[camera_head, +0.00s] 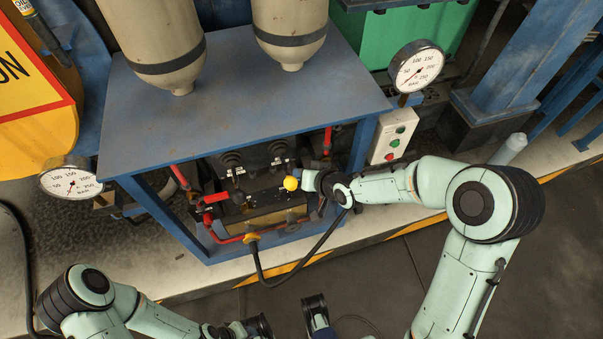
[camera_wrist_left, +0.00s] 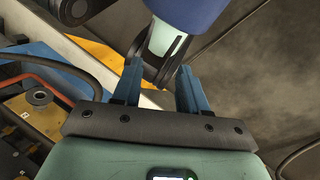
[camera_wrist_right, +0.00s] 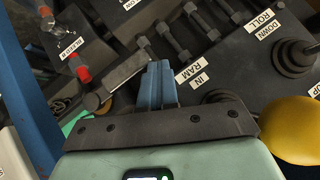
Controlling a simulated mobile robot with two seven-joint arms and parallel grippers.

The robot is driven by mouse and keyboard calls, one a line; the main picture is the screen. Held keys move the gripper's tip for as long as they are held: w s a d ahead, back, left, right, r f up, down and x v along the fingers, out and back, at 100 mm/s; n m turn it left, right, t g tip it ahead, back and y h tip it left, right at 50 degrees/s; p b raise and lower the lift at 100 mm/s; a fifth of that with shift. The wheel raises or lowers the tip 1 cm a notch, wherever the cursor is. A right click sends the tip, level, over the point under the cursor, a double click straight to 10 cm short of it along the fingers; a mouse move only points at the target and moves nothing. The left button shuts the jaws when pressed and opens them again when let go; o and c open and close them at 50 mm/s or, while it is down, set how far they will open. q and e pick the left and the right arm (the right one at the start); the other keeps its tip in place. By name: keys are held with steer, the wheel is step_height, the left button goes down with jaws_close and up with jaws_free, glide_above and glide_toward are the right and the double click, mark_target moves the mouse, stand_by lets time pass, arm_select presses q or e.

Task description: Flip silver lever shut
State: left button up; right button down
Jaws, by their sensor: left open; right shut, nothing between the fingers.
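The silver lever (camera_wrist_right: 122,76) shows in the right wrist view as a flat grey bar, slanting up and right from a dark round end. My right gripper (camera_wrist_right: 157,84) is shut and empty, with its blue fingertips close beside the lever. I cannot tell whether they touch it. In the head view my right gripper (camera_head: 310,181) is at the right side of the valve panel under the blue table, and the lever cannot be made out there. My left gripper (camera_wrist_left: 160,88) is open and empty, away from the panel, low in the head view (camera_head: 262,326).
A yellow ball knob (camera_wrist_right: 292,130) is right of my right gripper; it also shows in the head view (camera_head: 290,183). A red knob (camera_wrist_right: 82,73) and labelled valve rods (camera_wrist_right: 178,42) are nearby. The blue table (camera_head: 240,95) overhangs the panel. A black hose (camera_head: 300,262) loops in front.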

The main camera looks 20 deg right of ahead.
steer(key=shift+s+a+f, duration=0.1)
steer(key=shift+s+f, duration=0.05)
steer(key=shift+f, duration=0.05)
arm_select(q)
steer(key=shift+g, duration=0.5)
steer(key=r+p, duration=0.1)
steer(key=p, duration=0.1)
steer(key=s+r+p, duration=0.1)
steer(key=r+p, duration=0.1)
steer(key=s+r+p, duration=0.1)
steer(key=r+p, duration=0.1)
steer(key=shift+s+r+p, duration=0.1)
steer(key=shift+p, duration=0.2)
arm_select(e)
steer(key=v, duration=1.3)
steer(key=shift+r, duration=0.35)
